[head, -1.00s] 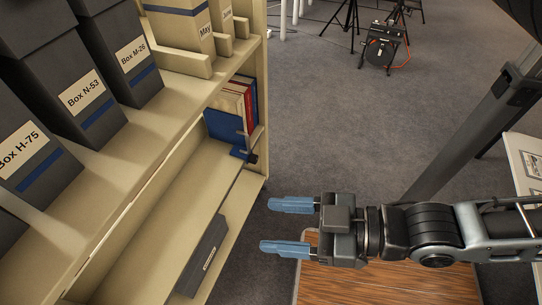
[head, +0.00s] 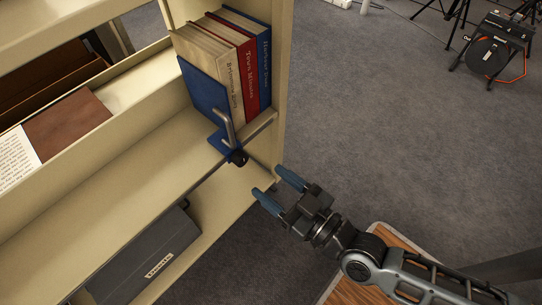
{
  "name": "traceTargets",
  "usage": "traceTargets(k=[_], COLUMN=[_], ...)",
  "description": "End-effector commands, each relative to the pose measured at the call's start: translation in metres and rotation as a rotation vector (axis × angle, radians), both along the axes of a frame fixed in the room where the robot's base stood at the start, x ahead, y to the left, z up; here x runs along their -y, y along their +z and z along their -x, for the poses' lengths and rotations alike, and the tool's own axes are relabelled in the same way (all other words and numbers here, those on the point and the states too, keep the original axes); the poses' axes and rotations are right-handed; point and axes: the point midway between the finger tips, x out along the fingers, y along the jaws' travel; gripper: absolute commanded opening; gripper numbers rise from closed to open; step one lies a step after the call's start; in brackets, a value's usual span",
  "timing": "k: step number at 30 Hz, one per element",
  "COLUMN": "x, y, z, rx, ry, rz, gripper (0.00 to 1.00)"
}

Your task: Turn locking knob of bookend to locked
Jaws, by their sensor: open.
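The blue bookend (head: 204,92) stands on the shelf against a row of books, with a grey bent handle (head: 226,126) on its front. Its dark locking knob (head: 238,157) sits at the shelf's front edge, below the handle. I cannot tell from the picture which way the knob is set. My gripper (head: 272,188) is open and empty, with blue fingertips pointing up and left. It is in front of the shelf, a little right of and below the knob, apart from it.
Three books, cream (head: 225,75), red (head: 245,65) and blue (head: 262,55), stand between the bookend and the shelf's end panel (head: 283,90). A dark grey box (head: 145,258) lies on the lower shelf. A wood-topped surface (head: 360,290) is under my arm.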

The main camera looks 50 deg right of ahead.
Motion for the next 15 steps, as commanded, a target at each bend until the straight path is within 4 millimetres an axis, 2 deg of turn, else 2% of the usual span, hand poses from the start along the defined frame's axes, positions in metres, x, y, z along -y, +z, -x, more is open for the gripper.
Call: traceTargets(k=[5,15], x=[0.0,0.0], y=[-0.001,-0.001], z=[-0.017,-0.066], rx=[0.003,0.003], ry=[-0.002,-0.002], rz=[-0.002,-0.001], gripper=[0.61,0.61])
